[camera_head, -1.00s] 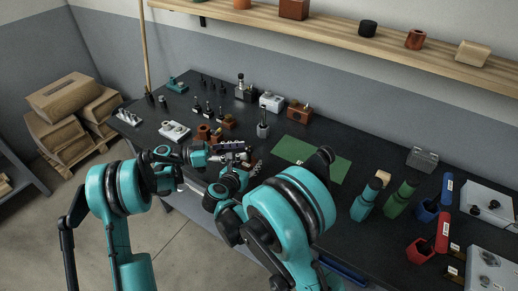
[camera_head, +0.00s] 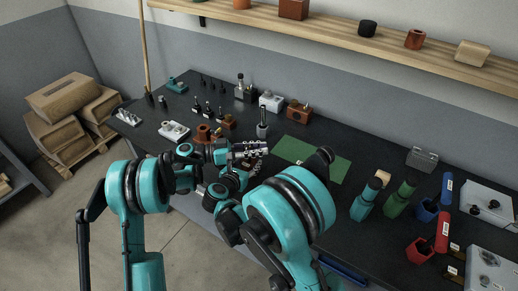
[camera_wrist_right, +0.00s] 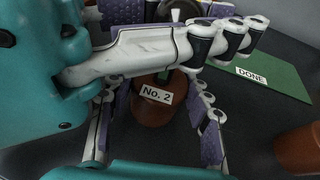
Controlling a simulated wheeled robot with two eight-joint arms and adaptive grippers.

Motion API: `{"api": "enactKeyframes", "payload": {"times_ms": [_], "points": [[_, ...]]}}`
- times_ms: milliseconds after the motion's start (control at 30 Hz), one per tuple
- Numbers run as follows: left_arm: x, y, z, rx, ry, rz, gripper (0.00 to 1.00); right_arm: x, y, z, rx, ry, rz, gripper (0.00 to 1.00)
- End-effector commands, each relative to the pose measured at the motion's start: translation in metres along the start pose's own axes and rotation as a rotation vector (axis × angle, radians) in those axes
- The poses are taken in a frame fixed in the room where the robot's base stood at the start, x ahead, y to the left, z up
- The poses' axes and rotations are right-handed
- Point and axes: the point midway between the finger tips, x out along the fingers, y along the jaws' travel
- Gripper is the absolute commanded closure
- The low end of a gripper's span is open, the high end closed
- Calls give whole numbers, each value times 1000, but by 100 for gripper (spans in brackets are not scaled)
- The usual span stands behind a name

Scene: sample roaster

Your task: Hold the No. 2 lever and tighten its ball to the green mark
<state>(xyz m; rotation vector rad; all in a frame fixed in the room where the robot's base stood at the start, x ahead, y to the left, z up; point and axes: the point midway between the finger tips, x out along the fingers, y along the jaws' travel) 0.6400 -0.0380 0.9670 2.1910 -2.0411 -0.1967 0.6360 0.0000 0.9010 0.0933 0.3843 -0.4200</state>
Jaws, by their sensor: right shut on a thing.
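The No. 2 lever (camera_wrist_right: 150,108) shows in the right wrist view as a red-brown round body with a white "No. 2" label. A small green patch (camera_wrist_right: 164,75) shows just above the label. My right gripper (camera_wrist_right: 158,128) is shut on the body, with a finger on each side. My left gripper (camera_wrist_right: 195,40) comes in from the left above it, its white, purple-padded fingers crossing over the top. A grey, shiny rounded part (camera_wrist_right: 183,8), perhaps the ball, shows partly behind these fingers; contact is unclear. In the head view my left gripper (camera_head: 250,149) hides the lever.
A green mat (camera_head: 312,160) lies right of the grippers, its "DONE" label (camera_wrist_right: 252,76) seen in the right wrist view. Another red-brown piece (camera_wrist_right: 300,150) stands at that view's right edge. Small fittings and blocks crowd the bench behind; colored bottles (camera_head: 365,200) stand at right.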

Motion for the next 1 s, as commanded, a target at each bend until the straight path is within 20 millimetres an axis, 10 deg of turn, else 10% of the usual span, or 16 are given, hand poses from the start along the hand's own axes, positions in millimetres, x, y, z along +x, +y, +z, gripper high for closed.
{"api": "enactKeyframes", "payload": {"times_ms": [1000], "points": [[-3, 15, 3, -2, -80, 404, 100, 0, 0, 0, 0, 0, 1, 90]]}}
